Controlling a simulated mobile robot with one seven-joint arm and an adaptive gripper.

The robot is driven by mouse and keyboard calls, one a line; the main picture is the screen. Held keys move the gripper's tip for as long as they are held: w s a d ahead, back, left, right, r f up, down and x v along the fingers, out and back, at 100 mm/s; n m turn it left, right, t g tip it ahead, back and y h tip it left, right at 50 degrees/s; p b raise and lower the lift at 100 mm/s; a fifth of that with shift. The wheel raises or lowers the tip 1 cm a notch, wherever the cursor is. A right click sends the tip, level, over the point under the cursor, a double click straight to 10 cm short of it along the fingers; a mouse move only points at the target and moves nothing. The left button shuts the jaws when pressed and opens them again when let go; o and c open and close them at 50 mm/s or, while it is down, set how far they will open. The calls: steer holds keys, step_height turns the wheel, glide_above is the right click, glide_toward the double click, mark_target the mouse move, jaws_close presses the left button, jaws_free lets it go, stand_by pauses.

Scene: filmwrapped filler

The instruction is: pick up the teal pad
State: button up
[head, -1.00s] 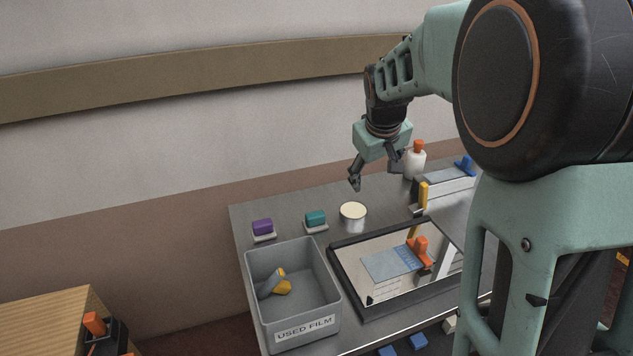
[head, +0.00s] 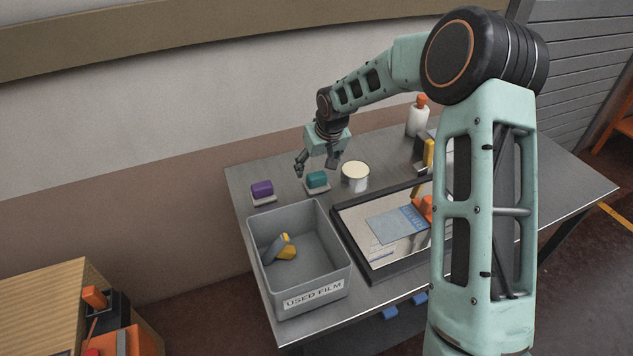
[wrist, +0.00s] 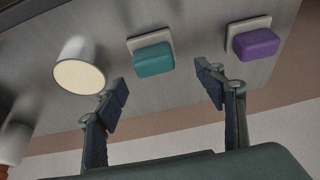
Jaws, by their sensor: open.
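The teal pad (head: 317,179) sits on a small pale holder (head: 318,188) near the back edge of the grey table. In the wrist view the teal pad (wrist: 153,59) shows beyond the fingertips, roughly between them, on its pale square holder (wrist: 150,33). My gripper (head: 318,170) is above the teal pad in the head view, fingers spread. In the wrist view my gripper (wrist: 163,88) is open with nothing between its fingers. The pad appears apart from both fingers.
A purple pad (head: 262,188) on its own holder and a white cylindrical tub (head: 355,177) flank the teal pad. A grey bin labelled USED FILM (head: 348,278) stands in front. A black-framed panel (head: 372,274) lies to its right. A white bottle (head: 418,122) stands farther back.

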mark_target(317, 175)
steer(key=x, duration=0.5)
steer(key=shift+d+f, duration=0.1)
steer(key=shift+d, duration=0.3)
steer(key=shift+w+a+f, duration=0.1)
steer(key=shift+w+f, duration=0.2)
steer(key=shift+f, duration=0.25)
steer(key=c, duration=1.3)
steer(key=shift+o, duration=0.2)
steer(key=shift+r, duration=0.1)
